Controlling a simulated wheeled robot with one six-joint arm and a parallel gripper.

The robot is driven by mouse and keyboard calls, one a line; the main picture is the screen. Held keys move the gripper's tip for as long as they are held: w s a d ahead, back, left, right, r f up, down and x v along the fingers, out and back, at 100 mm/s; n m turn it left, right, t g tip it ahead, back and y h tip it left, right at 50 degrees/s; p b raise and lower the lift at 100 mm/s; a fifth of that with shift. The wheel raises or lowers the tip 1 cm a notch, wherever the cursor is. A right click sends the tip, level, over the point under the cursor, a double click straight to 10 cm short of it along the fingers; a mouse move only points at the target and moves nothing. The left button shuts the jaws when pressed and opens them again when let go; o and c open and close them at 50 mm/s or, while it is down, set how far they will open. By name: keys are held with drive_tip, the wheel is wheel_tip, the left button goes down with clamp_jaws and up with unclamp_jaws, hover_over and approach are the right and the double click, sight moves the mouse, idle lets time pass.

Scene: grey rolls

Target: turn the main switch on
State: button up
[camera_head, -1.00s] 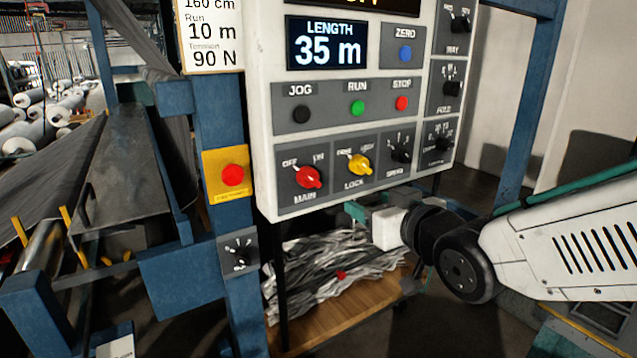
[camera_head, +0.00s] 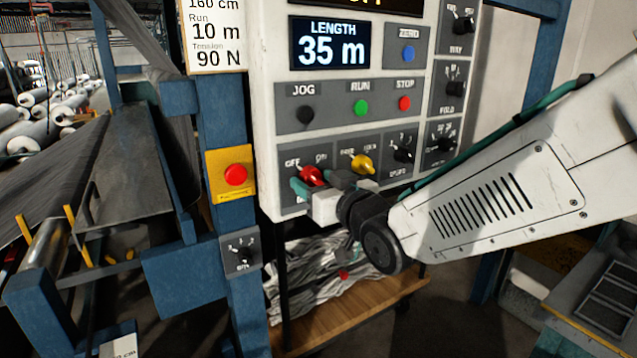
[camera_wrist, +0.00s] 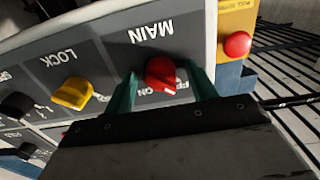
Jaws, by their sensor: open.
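The main switch is a red rotary knob (camera_head: 311,176) at the lower left of the white control panel, with OFF at its upper left and ON at its upper right. It also shows in the wrist view (camera_wrist: 161,74), upside down under the word MAIN. My gripper (camera_head: 318,187) is at the panel in front of the knob. In the wrist view its two green fingers (camera_wrist: 163,92) stand open, one on each side of the red knob. A gap shows between each finger and the knob. Part of the knob's plate is hidden by the gripper.
The yellow LOCK knob (camera_head: 363,164) sits close beside the main switch, near my gripper. A red button on a yellow plate (camera_head: 235,174) is on the blue post to the left. Green RUN (camera_head: 361,107) and red STOP (camera_head: 405,103) buttons are above.

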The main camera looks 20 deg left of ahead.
drive_tip(key=c, duration=1)
drive_tip(key=shift+m, duration=0.3)
drive_tip(key=m, duration=0.8)
drive_tip(key=shift+s+m, duration=0.1)
drive_tip(key=shift+m, duration=0.3)
drive_tip(key=m, duration=0.4)
drive_tip(key=shift+m, duration=2.3)
